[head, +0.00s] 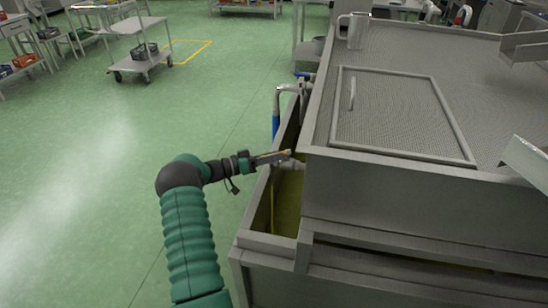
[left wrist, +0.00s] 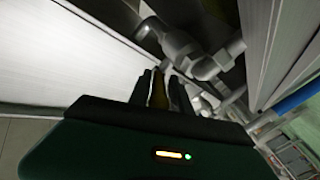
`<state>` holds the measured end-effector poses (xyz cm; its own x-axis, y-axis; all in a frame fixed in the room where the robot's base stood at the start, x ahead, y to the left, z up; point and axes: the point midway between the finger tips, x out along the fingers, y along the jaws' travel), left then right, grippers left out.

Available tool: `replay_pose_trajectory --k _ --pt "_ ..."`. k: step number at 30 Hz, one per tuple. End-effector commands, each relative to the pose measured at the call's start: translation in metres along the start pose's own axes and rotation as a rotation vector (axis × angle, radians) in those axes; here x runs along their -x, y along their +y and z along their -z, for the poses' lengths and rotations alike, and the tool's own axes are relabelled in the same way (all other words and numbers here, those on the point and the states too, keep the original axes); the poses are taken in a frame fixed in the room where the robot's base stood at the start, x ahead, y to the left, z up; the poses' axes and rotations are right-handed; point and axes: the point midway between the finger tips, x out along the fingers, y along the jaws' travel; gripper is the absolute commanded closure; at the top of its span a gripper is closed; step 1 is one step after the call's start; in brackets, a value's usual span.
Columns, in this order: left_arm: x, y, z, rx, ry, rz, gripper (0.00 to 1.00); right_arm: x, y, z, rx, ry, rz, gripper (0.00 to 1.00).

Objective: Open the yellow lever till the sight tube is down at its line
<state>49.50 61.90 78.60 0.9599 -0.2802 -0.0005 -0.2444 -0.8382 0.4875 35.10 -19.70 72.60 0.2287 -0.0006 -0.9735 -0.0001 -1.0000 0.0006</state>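My left gripper (head: 272,158) reaches from the left over the edge of a steel trough to a pipe fitting (head: 292,163) on the tank's side wall. In the left wrist view, the dark fingers (left wrist: 158,92) stand close on both sides of a dull yellow piece, which looks like the yellow lever (left wrist: 157,89). In the head view the gripper covers most of the lever. A grey valve and pipe (left wrist: 190,48) lie just beyond the fingers. A thin yellow streak hangs below the fitting inside the trough. I cannot pick out the sight tube or its line. My right gripper is out of view.
The steel tank (head: 400,200) has a mesh top with a framed hatch (head: 395,115) and a metal jug (head: 354,30). Yellow-green liquid shows in the trough (head: 270,240). A bent pipe with a blue part (head: 276,126) stands behind the gripper.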

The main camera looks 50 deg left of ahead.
Motion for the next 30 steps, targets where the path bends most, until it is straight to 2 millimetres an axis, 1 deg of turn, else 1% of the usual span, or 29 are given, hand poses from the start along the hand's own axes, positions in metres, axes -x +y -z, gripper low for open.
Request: replay_pose_trajectory --k 1,3,11,14,17,20,21,27,30 --pt "0.0 0.0 0.0 -0.001 0.0 0.0 0.68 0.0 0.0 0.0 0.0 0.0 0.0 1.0" --pt "0.0 0.0 0.0 -0.001 0.0 -0.001 0.61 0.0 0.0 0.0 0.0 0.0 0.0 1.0" --pt "0.0 0.002 0.0 -0.002 -0.001 -0.002 0.61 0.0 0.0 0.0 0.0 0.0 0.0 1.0" --pt "0.007 0.001 0.001 -0.002 -0.002 0.001 0.61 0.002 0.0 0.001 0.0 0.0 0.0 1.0" --pt "0.025 0.001 0.002 -0.002 -0.001 0.002 0.61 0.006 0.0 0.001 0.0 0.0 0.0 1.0" --pt "0.052 0.001 0.002 -0.001 -0.001 0.003 0.61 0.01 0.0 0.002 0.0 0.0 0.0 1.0" --pt "0.065 0.001 0.002 -0.001 -0.001 0.003 0.61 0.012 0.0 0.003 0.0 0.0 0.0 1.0" --pt "0.123 -0.001 0.0 0.0 -0.001 0.003 0.61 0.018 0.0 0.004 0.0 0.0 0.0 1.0" --pt "0.145 -0.001 0.0 0.001 -0.001 0.002 0.61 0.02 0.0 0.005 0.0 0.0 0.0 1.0"
